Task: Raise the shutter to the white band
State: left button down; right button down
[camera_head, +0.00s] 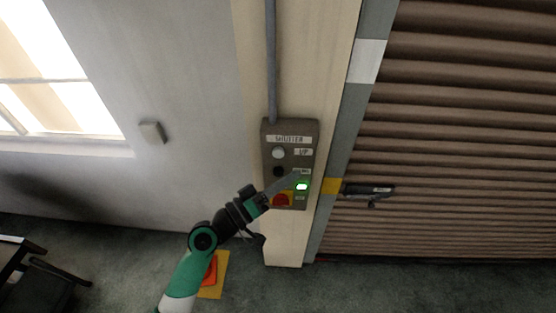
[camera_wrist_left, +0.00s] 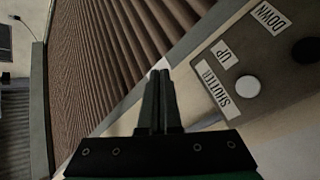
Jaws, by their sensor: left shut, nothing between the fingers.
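The brown slatted shutter (camera_head: 460,130) fills the right of the head view and reaches down close to the floor. A white band (camera_head: 367,61) is high on the grey side post, with a yellow band (camera_head: 332,186) lower down. The control box (camera_head: 291,127) has a white UP button (camera_head: 278,153), a black DOWN button (camera_head: 278,171), a red button (camera_head: 281,200) and a lit green light (camera_head: 302,187). My left gripper (camera_head: 296,174) is shut and empty, in front of the box. In the left wrist view its fingertips (camera_wrist_left: 160,73) are apart from the white button (camera_wrist_left: 247,87).
A dark fitting (camera_head: 368,190) is in front of the shutter, level with the yellow band. A grey conduit (camera_head: 271,60) runs up from the box. A small wall box (camera_head: 152,132) is on the left wall. A dark piece of furniture (camera_head: 40,285) stands at lower left.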

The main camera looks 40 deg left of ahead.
aim_at(278, 152)
pick_arm(q)
jog(key=s+a+f+n+y, duration=0.1)
jog(key=s+a+f, duration=0.1)
jog(key=a+f, duration=0.2)
jog(key=shift+s+f+n+g+y, duration=0.25)
jog(key=shift+f+n+g+y, duration=0.15)
jog(key=shift+f, duration=0.55)
jog(key=w+a+b, duration=0.4)
jog(key=w+a, duration=0.1)
jog(key=w, duration=0.1)
jog(key=shift+w+a, duration=0.3)
jog(key=shift+w, duration=0.05)
dwell(1.2)
